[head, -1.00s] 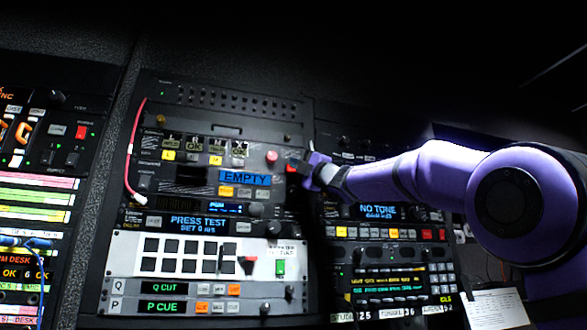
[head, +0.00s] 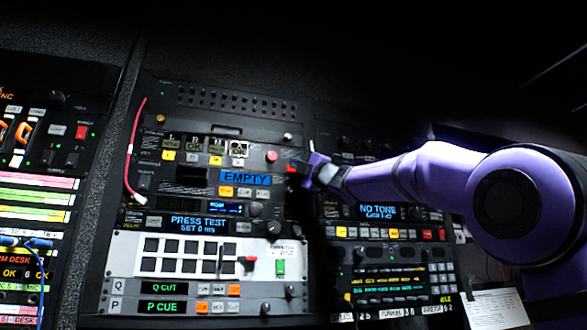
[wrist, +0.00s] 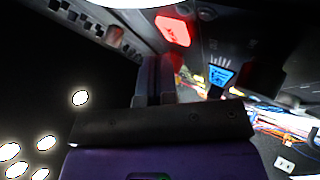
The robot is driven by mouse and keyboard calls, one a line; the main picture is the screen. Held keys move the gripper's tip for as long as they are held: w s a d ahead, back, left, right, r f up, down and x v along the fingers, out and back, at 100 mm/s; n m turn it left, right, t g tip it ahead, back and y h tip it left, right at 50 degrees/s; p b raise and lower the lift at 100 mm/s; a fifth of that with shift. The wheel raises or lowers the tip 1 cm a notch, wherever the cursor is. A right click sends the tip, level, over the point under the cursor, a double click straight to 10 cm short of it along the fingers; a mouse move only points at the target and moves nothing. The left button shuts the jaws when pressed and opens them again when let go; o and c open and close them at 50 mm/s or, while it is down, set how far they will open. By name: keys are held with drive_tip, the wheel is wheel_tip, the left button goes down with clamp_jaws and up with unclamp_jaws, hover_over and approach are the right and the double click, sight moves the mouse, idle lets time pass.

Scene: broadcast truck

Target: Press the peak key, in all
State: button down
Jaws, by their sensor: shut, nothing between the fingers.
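My gripper (head: 300,168) is shut and empty in front of the rack, just right of the blue EMPTY display (head: 246,178). I cannot make out a peak label on any key. The panel under the NO TONE display (head: 378,211) has a row of small keys, with yellow ones (head: 341,232) and red ones (head: 427,234). Whether my fingertips touch anything is not clear.
A round red button (head: 271,156) sits just left of my gripper. A red cable (head: 133,150) hangs on the left rack edge. A PRESS TEST display (head: 199,223) and a white panel (head: 125,258) with dark keys lie lower. A paper note (head: 497,308) is at lower right.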

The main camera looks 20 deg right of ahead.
drive_tip(key=shift+w, duration=0.35)
drive_tip(key=shift+w, duration=0.3)
idle(0.6)
drive_tip(key=shift+s, duration=0.1)
idle(0.3)
drive_tip(key=shift+s, duration=0.6)
drive_tip(key=shift+s, duration=2.55)
